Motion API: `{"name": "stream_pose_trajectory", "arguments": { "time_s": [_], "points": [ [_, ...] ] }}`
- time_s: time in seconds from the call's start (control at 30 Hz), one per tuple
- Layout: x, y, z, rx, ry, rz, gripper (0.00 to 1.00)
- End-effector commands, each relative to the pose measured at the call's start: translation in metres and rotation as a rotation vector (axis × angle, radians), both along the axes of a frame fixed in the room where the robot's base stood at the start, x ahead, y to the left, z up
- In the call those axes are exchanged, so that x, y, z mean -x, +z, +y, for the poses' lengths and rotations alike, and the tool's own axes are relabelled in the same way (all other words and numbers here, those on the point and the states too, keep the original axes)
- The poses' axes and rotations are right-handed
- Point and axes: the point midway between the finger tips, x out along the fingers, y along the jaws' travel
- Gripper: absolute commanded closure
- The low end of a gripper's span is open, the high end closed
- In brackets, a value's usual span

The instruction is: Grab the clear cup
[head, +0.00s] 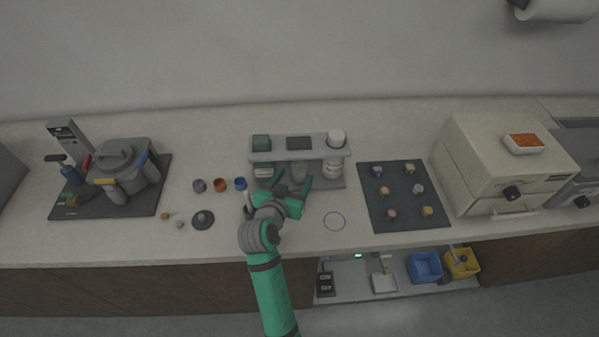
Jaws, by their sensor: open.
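My gripper (292,181) is open, with its two teal fingers apart and pointing at the lower level of the small grey rack (338,180) on the counter. A pale, greyish cup-like thing (298,171) stands on that lower level, just beyond and between the fingertips. It may be the clear cup, but it is too small and dim to be sure. I cannot tell whether the fingers touch it. My arm hides part of the counter in front of the rack.
On the rack are a white round container (336,138), a dark green block and stacked white pieces. A dark mat (379,216) with several small pieces lies right, beside a beige box machine (490,165). A grey press pot (122,165) stands left. Small coloured caps (220,185) lie near my gripper.

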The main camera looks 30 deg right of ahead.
Motion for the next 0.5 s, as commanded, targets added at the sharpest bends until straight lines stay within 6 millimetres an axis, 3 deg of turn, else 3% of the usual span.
{"name": "stream_pose_trajectory", "arguments": {
  "time_s": [0.23, 0.5],
  "points": [
    [-0.021, -0.007, -0.028, 0.001, -0.003, -0.001, 0.39],
    [-0.027, -0.012, -0.036, 0.001, -0.002, -0.001, 0.39]
  ]
}}
